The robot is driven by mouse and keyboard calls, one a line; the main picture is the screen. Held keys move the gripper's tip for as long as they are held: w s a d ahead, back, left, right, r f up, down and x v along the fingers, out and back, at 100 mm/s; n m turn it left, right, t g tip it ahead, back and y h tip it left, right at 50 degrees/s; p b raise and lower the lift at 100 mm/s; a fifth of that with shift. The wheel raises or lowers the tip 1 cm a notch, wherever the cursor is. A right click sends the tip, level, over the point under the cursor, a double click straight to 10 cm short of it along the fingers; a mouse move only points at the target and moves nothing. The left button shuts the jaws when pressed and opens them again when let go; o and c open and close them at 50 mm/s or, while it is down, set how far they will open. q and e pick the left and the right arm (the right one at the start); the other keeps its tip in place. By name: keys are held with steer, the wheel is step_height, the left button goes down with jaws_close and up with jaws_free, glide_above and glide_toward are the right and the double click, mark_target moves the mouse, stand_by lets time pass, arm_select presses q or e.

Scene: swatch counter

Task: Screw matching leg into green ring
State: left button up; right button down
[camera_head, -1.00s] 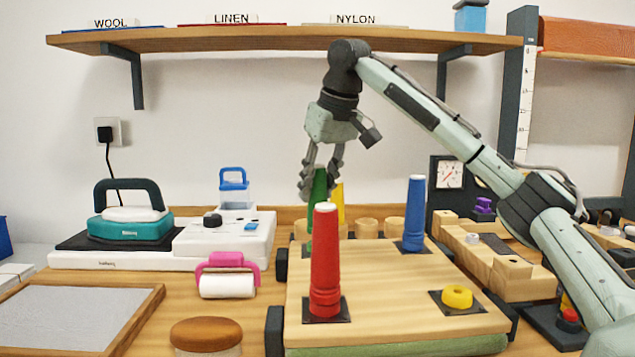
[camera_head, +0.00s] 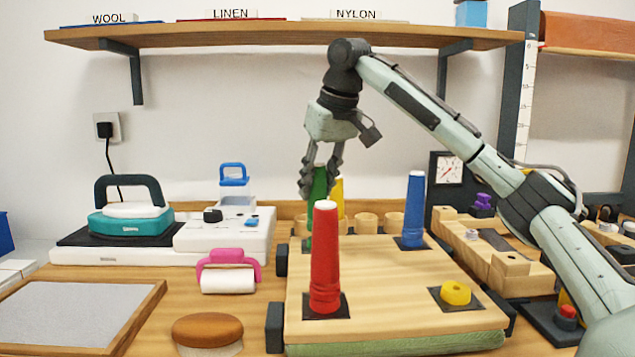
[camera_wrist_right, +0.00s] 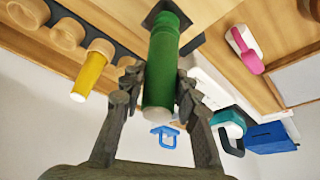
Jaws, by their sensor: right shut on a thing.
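The green leg (camera_head: 319,182) stands upright at the far left corner of the wooden board (camera_head: 385,285), partly hidden behind the red leg (camera_head: 325,260). My right gripper (camera_head: 317,172) points down and is shut on the upper part of the green leg. In the right wrist view the green leg (camera_wrist_right: 164,65) runs between the two fingers to a black square plate (camera_wrist_right: 187,42). The green ring cannot be told apart from the leg there. My left gripper is not in view.
The blue leg (camera_head: 414,210) stands at the board's back right. A yellow ring (camera_head: 456,292) sits empty at the front right. The yellow leg (camera_head: 338,195) stands in a rack behind the board. A pink roller (camera_head: 228,272) lies left. The board's middle is clear.

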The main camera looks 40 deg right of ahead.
steer(key=shift+f, duration=0.15)
steer(key=shift+f, duration=0.25)
steer(key=shift+f+p, duration=0.2)
steer(key=shift+p, duration=0.3)
stand_by(0.7)
